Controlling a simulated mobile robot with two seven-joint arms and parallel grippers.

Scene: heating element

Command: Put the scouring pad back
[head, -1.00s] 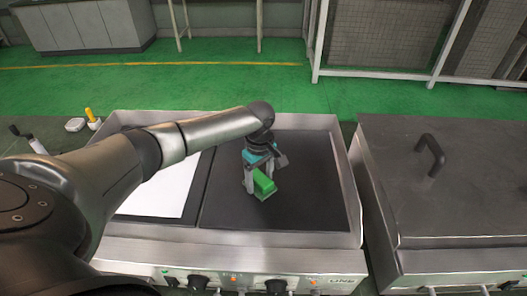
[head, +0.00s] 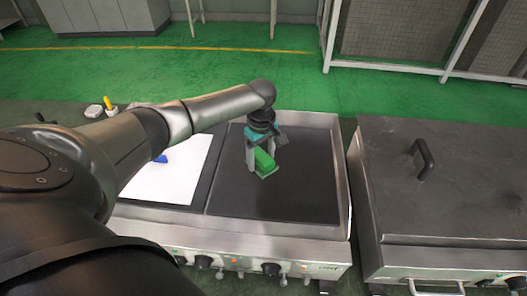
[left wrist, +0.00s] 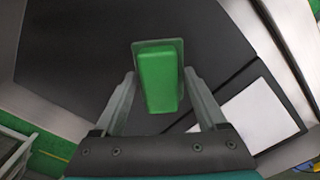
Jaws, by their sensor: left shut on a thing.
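The scouring pad (head: 265,163) is a green block with a flat, darker base. It is over the right, dark part of the griddle plate (head: 305,185); I cannot tell whether it touches the plate. My left gripper (head: 262,158) is shut on the pad, with a finger on each side of it. In the left wrist view the pad (left wrist: 160,80) shows between the fingertips (left wrist: 160,76), its base facing away from me. My right gripper is not in view.
A white sheet (head: 175,180) covers the griddle's left part, with a blue thing (head: 161,158) partly behind my arm. Raised metal walls edge the griddle. A small white item (head: 93,111) and a yellow-handled tool (head: 108,103) lie behind it. A lidded unit (head: 440,190) stands right.

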